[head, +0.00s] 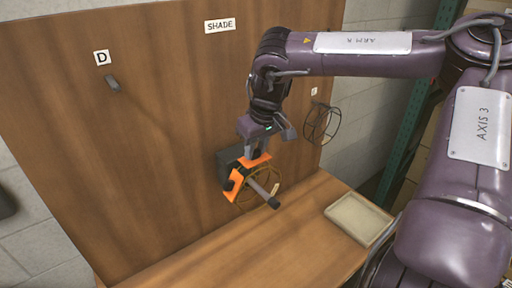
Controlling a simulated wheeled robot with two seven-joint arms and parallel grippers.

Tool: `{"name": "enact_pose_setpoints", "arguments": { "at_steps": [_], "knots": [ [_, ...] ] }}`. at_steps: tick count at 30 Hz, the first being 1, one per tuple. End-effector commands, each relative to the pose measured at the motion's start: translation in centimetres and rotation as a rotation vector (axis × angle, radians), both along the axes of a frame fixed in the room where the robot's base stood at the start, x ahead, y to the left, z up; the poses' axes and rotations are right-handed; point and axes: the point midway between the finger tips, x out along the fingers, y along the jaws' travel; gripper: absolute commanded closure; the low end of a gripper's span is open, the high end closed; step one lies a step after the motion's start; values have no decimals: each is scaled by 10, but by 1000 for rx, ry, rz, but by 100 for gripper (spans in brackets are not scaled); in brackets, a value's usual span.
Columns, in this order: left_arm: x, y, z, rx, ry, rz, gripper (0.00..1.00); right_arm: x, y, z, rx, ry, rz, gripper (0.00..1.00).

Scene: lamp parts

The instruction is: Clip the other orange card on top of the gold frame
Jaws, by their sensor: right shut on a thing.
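The gold frame (280,181) is a thin round wire shape in front of the wooden board, around a grey rod (262,192) with a dark end. One orange card (235,186) sits tilted at the frame's left side. The other orange card (256,161) lies at the top of the frame. My right gripper (256,154) points down from above and is shut on this upper card. The card seems to meet the frame's top edge; I cannot tell whether it is clipped on. The gripper hides part of it. My left gripper is not in view.
A dark block (226,163) is on the board behind the frame. A dark wire frame (321,124) hangs to the right. A grey peg (113,84) sits under label D (102,58). A pale tray (358,219) stands on the table's right; the front table is clear.

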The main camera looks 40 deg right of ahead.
Motion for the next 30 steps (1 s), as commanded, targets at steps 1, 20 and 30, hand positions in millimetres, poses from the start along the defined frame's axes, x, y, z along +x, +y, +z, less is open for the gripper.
{"name": "enact_pose_setpoints", "arguments": {
  "at_steps": [1, 20, 30],
  "knots": [
    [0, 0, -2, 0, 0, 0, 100, 0, 0, -2, 0, 0, 0, 95],
    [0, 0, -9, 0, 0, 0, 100, 0, 0, -8, 0, 0, 0, 95],
    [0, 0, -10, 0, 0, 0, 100, 0, 0, -9, 0, 0, 0, 95]
  ]
}}
